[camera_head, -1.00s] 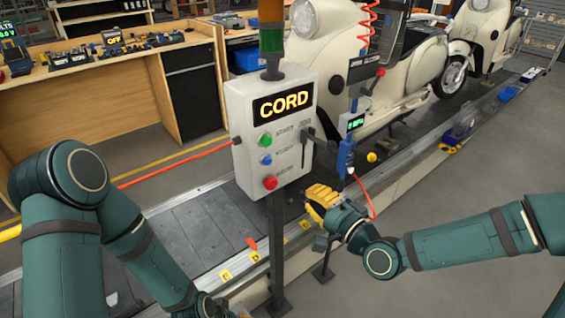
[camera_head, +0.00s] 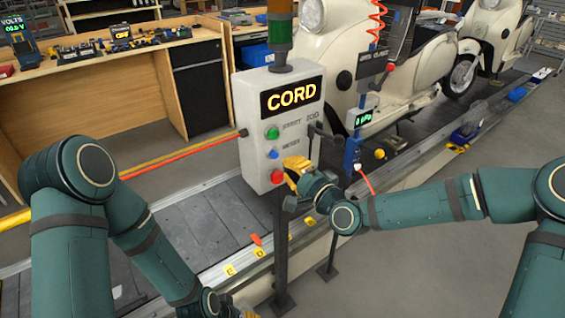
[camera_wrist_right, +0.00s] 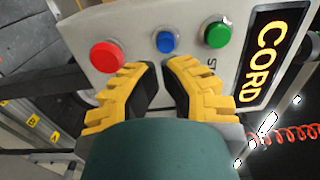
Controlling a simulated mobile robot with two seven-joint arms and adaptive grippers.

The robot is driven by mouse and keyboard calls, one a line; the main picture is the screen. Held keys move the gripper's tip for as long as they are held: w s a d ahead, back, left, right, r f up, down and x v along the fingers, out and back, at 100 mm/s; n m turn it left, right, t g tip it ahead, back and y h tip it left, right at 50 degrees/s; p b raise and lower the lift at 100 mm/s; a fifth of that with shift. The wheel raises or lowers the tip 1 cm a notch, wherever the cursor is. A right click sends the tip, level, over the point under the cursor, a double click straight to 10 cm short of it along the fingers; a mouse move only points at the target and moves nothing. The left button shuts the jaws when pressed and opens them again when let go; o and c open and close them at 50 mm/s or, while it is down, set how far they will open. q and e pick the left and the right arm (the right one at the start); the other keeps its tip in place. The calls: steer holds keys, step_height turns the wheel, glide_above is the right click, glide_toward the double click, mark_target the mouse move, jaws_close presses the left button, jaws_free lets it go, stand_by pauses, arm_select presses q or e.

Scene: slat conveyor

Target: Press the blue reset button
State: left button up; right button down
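The blue button (camera_head: 273,154) is the middle one on the white control box (camera_head: 255,120), between a green button (camera_head: 272,132) above and a red button (camera_head: 277,177) below. In the right wrist view the blue button (camera_wrist_right: 165,41) lies just beyond my right fingertips, with red to its left and green to its right. My right gripper (camera_head: 293,167) is beside the box's lower right front. In the wrist view its yellow fingers (camera_wrist_right: 160,70) are apart by a narrow gap with nothing between them. My left gripper (camera_head: 213,303) is partly cut off at the bottom edge.
The box shows CORD and stands on a post (camera_head: 280,240) before the slat conveyor (camera_head: 195,215). A small lever (camera_head: 322,132) juts from its right side. A red cord (camera_head: 180,158) runs left.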

mark_target(282, 161)
steer(key=shift+x, duration=1.85)
steer(key=shift+b+x, duration=0.7)
steer(key=shift+x, duration=0.05)
